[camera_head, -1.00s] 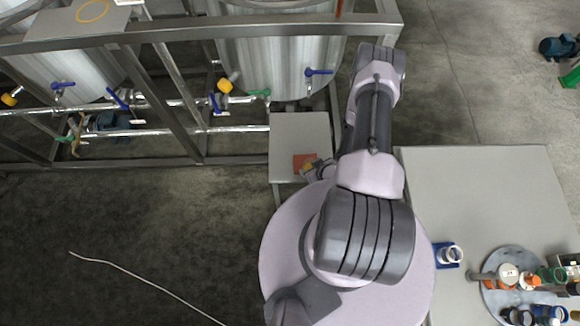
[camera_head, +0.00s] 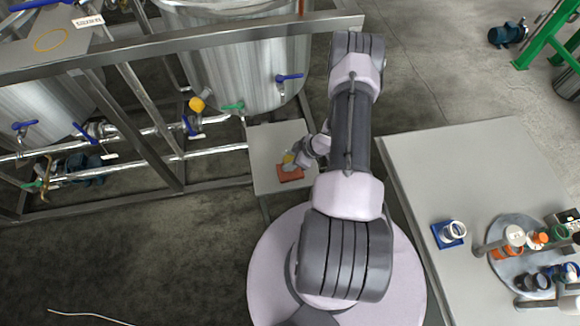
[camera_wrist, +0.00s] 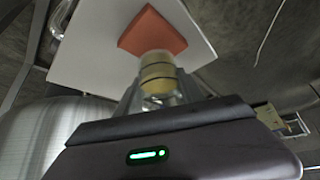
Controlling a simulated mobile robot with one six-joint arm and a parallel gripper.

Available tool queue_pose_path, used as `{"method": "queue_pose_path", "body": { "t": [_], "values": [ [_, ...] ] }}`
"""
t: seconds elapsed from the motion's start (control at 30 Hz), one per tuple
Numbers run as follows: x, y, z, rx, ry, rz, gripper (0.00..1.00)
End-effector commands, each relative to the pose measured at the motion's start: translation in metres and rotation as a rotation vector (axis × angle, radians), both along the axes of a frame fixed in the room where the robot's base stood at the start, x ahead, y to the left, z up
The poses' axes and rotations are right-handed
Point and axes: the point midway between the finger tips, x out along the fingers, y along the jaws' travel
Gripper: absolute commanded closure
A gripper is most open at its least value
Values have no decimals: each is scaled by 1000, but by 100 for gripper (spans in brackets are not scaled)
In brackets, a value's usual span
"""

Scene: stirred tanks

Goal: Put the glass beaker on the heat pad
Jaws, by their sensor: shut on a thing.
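The orange-red heat pad (camera_head: 290,174) lies on a small grey side table (camera_head: 268,140) beside the tank frame. In the wrist view the pad (camera_wrist: 153,32) shows just beyond the held thing. My gripper (camera_head: 295,158) is shut on what looks like the glass beaker (camera_head: 288,160), with a yellow part visible. In the wrist view, yellow bands and clear glass edges of the beaker (camera_wrist: 158,72) show in front of my gripper (camera_wrist: 160,95). The beaker overlaps the pad's edge in both views. I cannot tell whether it touches the pad. The fingertips are partly hidden.
Metal tanks (camera_head: 240,70) with pipes and blue-handled valves stand behind a steel frame (camera_head: 190,45), close to the side table. A large grey table (camera_head: 490,165) at the right holds a blue square (camera_head: 438,238) with a white-rimmed jar and a round tray (camera_head: 500,265) with several jars.

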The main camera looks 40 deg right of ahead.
Motion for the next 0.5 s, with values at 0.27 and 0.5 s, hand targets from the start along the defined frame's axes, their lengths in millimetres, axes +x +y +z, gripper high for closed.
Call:
{"method": "queue_pose_path", "body": {
  "t": [0.27,0.5],
  "values": [
    [1,0,-36,0,0,-1,100],
    [1,0,-37,0,0,-1,100]
  ]
}}
